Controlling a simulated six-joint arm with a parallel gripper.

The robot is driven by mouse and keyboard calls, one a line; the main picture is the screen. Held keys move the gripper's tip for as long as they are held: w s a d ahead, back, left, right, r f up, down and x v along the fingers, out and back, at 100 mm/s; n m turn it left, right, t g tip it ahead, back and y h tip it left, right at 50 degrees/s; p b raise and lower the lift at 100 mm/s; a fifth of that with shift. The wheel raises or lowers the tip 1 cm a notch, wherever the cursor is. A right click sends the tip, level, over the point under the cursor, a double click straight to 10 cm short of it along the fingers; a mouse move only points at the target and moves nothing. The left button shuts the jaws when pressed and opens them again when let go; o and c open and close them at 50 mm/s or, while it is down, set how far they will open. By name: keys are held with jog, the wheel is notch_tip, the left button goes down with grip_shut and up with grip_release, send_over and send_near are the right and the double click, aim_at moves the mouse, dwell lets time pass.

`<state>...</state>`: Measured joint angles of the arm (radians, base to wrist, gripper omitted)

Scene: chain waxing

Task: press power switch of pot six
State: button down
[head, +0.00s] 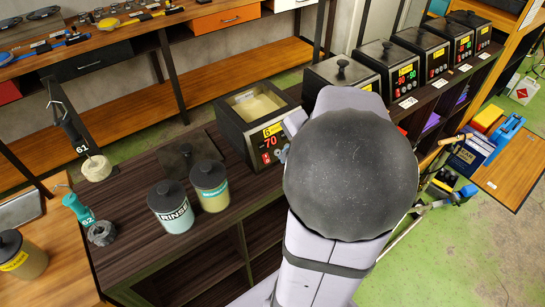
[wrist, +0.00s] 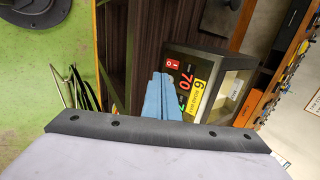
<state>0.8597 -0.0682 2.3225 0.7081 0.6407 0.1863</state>
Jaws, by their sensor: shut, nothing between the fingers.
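Pot six (head: 232,124) is a dark box with an open top showing pale wax, a yellow 6 label and a red 70 display. In the wrist view pot six (wrist: 206,58) appears turned on its side, and its red power switch (wrist: 172,64) shows near the panel's edge. My gripper (wrist: 161,75) is shut and empty, its blue-grey fingertips close beside the switch. I cannot tell whether they touch it.
More lidded pots (head: 418,53) stand in a row along the dark bench (head: 135,200). A dark lid (head: 187,156) lies left of pot six. A RINSE jar (head: 170,210) and a second jar (head: 211,187) stand in front of it.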

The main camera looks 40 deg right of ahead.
aim_at(268, 160)
jog(key=x, duration=0.5)
jog(key=w+x, duration=0.1)
jog(key=x, duration=0.1)
jog(key=shift+w, duration=0.2)
jog(key=shift+w+f, duration=0.45)
jog(key=shift+w, duration=0.2)
jog(key=shift+w+f+b, duration=0.15)
jog(key=shift+f+b, duration=0.35)
jog(key=shift+b, duration=0.05)
jog(key=shift+s+f+b, duration=0.15)
jog(key=shift+s+b, duration=0.05)
jog(key=shift+b, duration=0.25)
jog(key=shift+s+a+r, duration=0.1)
jog(key=shift+r, duration=0.1)
jog(key=shift+f, duration=0.1)
jog(key=shift+w+r+p, duration=0.3)
jog(key=shift+r+p, duration=0.6)
jog(key=shift+s, duration=0.1)
